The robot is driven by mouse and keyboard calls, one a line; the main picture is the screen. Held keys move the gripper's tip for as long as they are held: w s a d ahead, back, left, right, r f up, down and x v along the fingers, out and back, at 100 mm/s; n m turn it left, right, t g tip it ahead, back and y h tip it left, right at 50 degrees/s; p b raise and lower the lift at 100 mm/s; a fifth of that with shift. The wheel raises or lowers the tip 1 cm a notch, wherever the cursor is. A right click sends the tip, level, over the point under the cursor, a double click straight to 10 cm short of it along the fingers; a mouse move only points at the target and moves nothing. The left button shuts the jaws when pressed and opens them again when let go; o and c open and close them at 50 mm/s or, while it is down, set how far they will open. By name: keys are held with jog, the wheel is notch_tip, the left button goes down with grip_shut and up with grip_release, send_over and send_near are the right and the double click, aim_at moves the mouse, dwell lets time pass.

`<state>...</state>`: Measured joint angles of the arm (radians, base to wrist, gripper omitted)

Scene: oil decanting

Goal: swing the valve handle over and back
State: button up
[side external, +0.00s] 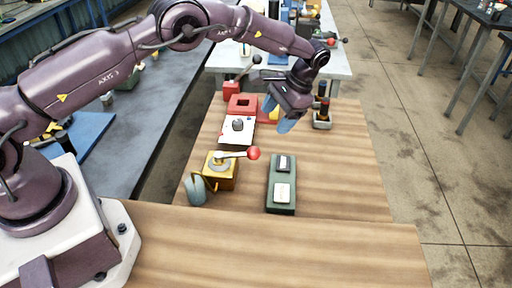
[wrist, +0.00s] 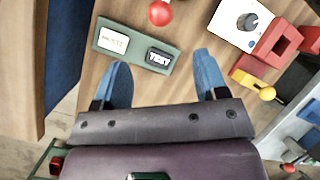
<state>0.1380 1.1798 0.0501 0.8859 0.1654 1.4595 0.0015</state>
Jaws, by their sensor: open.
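The valve is a yellow block (side external: 226,176) with a pale metal handle (side external: 232,154) on top, standing on the wooden table. The handle lies roughly level and points right, ending in a red ball knob (side external: 254,153). In the wrist view only the red knob (wrist: 160,13) shows, at the top edge; the valve body is out of that picture. My gripper (side external: 279,117), with blue fingers, hangs above the table, beyond the knob and to its right. In the wrist view my gripper (wrist: 161,62) is open, with nothing between its fingers.
A blue-grey object (side external: 196,190) is beside the valve.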

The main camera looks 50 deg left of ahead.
aim_at(257, 148)
jog(key=x, duration=1.2)
jog(key=shift+s+a+f, duration=0.1)
jog(key=shift+s+f, duration=0.05)
jog(key=shift+f, duration=0.2)
grip_shut()
